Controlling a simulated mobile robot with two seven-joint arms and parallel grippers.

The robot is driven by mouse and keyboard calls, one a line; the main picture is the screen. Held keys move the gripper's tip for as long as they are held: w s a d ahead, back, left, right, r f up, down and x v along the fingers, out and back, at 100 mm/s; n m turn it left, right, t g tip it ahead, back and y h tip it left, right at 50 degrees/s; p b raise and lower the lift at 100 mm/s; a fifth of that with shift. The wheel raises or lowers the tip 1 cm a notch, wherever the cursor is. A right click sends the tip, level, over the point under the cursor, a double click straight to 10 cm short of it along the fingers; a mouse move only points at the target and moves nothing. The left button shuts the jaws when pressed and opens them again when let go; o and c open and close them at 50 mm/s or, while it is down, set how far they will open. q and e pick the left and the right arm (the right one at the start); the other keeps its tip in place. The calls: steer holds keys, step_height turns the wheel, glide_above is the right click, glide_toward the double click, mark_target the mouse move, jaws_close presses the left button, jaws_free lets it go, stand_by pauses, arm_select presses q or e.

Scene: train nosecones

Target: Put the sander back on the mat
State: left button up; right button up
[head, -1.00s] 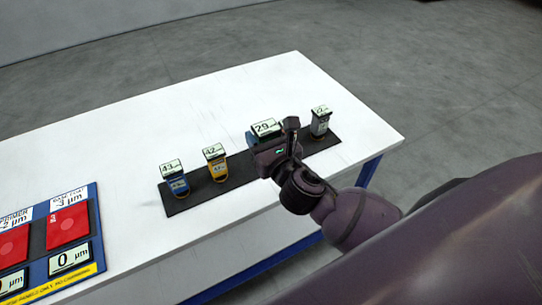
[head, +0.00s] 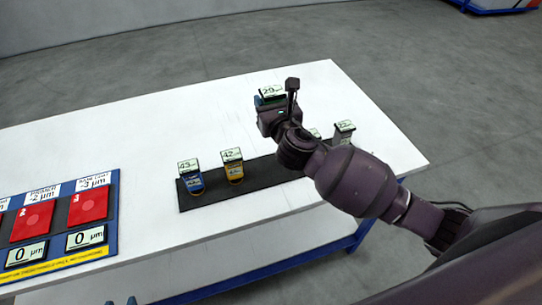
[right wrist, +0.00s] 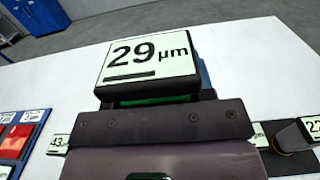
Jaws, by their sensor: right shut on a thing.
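The tool I take for the sander (head: 272,91) has a screen reading 29 µm. It also shows in the right wrist view (right wrist: 148,62), its body mostly hidden. My right gripper (head: 268,108) is shut on it, beyond the mat's far edge on the table; I cannot tell how high it is. The dark mat (head: 262,175) lies along the table, partly hidden by my right arm. Two small bluish tips at the bottom edge of the head view may be my left gripper (head: 120,302); they are too cut off to judge.
On the mat stand a blue unit marked 43 (head: 190,182), a yellow unit marked 42 (head: 234,172) and a grey unit (head: 343,134) at the right end. A blue-framed panel (head: 116,215) with red patches lies at left. The white table (head: 180,125) is clear behind the mat.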

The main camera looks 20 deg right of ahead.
step_height(320, 180, down, 17)
steer(key=b, duration=0.4)
steer(key=shift+f+b, duration=0.1)
steer(key=shift+b, duration=0.3)
arm_select(q)
steer(key=f, duration=0.1)
steer(key=w+f, duration=0.1)
steer(key=f, duration=0.1)
steer(key=shift+w+d+f, duration=0.1)
steer(key=shift+d, duration=0.05)
arm_select(e)
steer(key=shift+f, duration=0.1)
arm_select(q)
steer(key=shift+f, duration=0.25)
arm_select(e)
steer(key=o, duration=0.9)
steer(key=shift+r, duration=0.2)
arm_select(q)
steer(key=shift+r, duration=0.25)
arm_select(e)
steer(key=s, duration=1.2)
steer(key=shift+d, duration=0.25)
